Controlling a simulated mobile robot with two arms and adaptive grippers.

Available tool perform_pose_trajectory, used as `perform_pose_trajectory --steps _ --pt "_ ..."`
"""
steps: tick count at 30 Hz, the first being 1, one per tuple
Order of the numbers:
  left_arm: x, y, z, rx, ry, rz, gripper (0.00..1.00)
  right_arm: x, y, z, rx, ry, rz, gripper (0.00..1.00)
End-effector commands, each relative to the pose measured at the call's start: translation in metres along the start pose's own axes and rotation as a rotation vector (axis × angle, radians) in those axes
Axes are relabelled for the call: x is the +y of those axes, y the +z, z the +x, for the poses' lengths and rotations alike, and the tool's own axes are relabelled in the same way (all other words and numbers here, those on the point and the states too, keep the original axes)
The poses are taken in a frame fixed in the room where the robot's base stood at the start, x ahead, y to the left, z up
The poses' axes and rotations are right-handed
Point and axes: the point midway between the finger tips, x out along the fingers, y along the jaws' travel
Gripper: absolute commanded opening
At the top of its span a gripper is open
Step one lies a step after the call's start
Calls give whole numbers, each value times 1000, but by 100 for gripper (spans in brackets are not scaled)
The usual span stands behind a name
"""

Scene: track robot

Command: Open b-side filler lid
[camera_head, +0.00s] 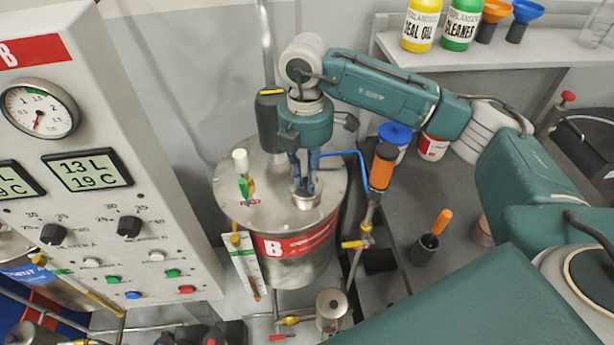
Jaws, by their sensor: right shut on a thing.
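The B tank (290,268) is a steel cylinder with a red band marked B, standing in the middle of the head view. On its flat top is a small steel filler lid (306,199), seen as a round cap. My right gripper (305,188) comes down from above, its fingers upright around the lid. It is shut on the lid, though the fingers partly hide the contact. The lid appears seated on the tank top. My left gripper is not in view.
A white-and-green valve (242,172) rises left of the lid. The control panel (95,170) fills the left. A shelf (540,50) with bottles and funnels is behind.

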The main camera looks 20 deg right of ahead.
Motion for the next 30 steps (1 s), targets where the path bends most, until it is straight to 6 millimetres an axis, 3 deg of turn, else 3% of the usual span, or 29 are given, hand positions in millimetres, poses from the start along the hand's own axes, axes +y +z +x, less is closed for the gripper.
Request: perform_pose_trajectory --steps 13,27,28,30 --pt "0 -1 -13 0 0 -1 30 13 6 -14 104 -255 3 0" --pt "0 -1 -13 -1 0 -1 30 14 6 -15 122 -290 0 0" --pt "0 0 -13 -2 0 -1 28 14 6 -15 122 -290 0 0" --pt "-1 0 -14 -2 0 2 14 14 6 -15 122 -289 0 0"
